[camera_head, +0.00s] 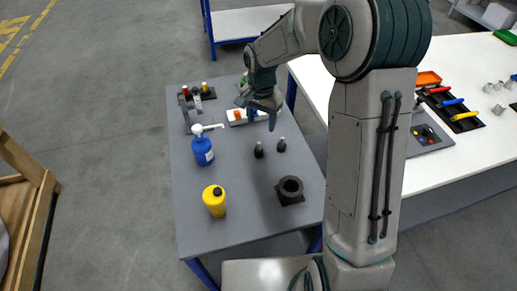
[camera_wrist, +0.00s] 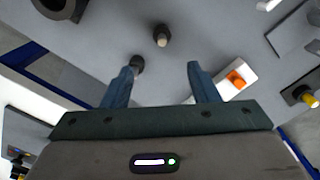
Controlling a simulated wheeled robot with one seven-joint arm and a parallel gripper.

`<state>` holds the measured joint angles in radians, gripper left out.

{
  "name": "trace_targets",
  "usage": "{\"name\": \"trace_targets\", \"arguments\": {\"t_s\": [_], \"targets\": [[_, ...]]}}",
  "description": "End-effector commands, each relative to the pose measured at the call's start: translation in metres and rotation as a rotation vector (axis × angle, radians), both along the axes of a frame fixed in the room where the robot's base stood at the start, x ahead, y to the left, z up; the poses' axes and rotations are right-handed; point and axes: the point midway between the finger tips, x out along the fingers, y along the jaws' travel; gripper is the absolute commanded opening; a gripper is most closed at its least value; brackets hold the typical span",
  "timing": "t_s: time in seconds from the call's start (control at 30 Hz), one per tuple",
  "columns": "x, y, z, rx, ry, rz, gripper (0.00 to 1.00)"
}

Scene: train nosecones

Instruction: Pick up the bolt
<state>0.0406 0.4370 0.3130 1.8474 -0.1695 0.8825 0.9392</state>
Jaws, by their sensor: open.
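Two small dark upright pieces with paler tips, which look like bolts, stand on the grey table. One is the left bolt (camera_head: 259,150), and the other is the right bolt (camera_head: 281,146). In the wrist view, one bolt (camera_wrist: 161,36) stands beyond the gap between the fingers. The other bolt (camera_wrist: 137,63) shows right at the left fingertip, partly hidden by it; I cannot tell whether they touch. My gripper (camera_head: 258,111) is open and empty, pointing down above the table behind the bolts. Its two blue-grey fingers (camera_wrist: 162,68) are spread apart in the wrist view.
A blue bottle (camera_head: 203,151), a yellow bottle (camera_head: 214,203) and a black round holder (camera_head: 290,190) stand on the grey table (camera_head: 245,218). A white block with an orange part (camera_head: 238,115) lies near my gripper. A white bench (camera_head: 435,180) stands to the right.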

Motion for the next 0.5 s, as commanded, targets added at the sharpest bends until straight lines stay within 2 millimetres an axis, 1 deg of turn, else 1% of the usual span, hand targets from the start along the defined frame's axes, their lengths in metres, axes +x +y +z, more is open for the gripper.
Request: {"name": "trace_targets", "arguments": {"t_s": [0.2,0.3,0.4,0.5], "targets": [[-0.001,0.000,-0.043,0.000,0.007,0.000,0.54],[-0.001,0.001,-0.060,0.000,0.006,0.001,0.54],[-0.001,0.001,-0.073,0.000,0.004,0.001,0.54],[-0.001,0.001,-0.079,0.001,0.001,0.001,0.54]]}}
